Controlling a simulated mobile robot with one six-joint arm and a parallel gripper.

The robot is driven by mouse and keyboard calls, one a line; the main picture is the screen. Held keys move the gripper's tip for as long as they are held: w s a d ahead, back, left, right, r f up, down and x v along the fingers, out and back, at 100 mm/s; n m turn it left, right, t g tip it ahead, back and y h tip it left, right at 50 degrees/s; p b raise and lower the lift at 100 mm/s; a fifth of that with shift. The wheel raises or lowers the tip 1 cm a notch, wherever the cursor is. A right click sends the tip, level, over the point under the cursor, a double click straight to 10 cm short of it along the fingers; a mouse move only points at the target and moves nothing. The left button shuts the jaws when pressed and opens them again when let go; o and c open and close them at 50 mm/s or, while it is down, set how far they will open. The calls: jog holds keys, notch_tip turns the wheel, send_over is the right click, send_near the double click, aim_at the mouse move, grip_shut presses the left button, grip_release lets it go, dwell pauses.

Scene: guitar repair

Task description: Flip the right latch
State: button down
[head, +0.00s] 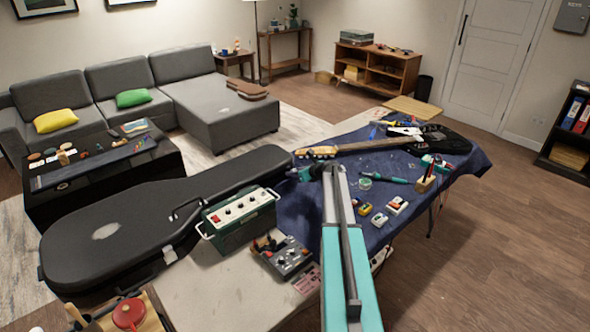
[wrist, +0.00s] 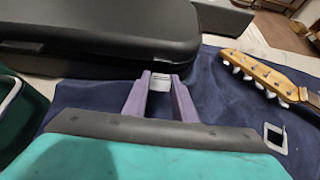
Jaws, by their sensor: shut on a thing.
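The black guitar case (head: 150,215) lies closed on the table. Its near edge also fills the upper left of the wrist view (wrist: 90,35). A small silver latch (wrist: 161,82) shows on the case's side in the wrist view. My gripper (wrist: 160,80) has its two purple fingers on either side of this latch, shut on it. In the head view my gripper (head: 296,173) is at the right, narrow end of the case, and its fingertips are hard to make out. Another silver latch (head: 169,255) shows near the wide end of the case.
A green amplifier box (head: 240,219) stands against the case's front, with a pedal box (head: 287,258) beside it. An electric guitar (head: 375,144) lies on the blue cloth (head: 300,208) to the right. A silver square frame (wrist: 275,138) lies on the cloth.

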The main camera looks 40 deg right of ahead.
jog(key=shift+w+a, duration=0.15)
jog(key=shift+w, duration=0.15)
jog(key=shift+a, duration=0.1)
jog(key=c, duration=1.4)
grip_release()
jog(key=shift+c, duration=0.2)
jog(key=shift+s, duration=0.1)
jog(key=b+v, duration=0.3)
jog(key=v, duration=1)
jog(key=shift+s+r, duration=0.2)
jog(key=shift+r, duration=0.15)
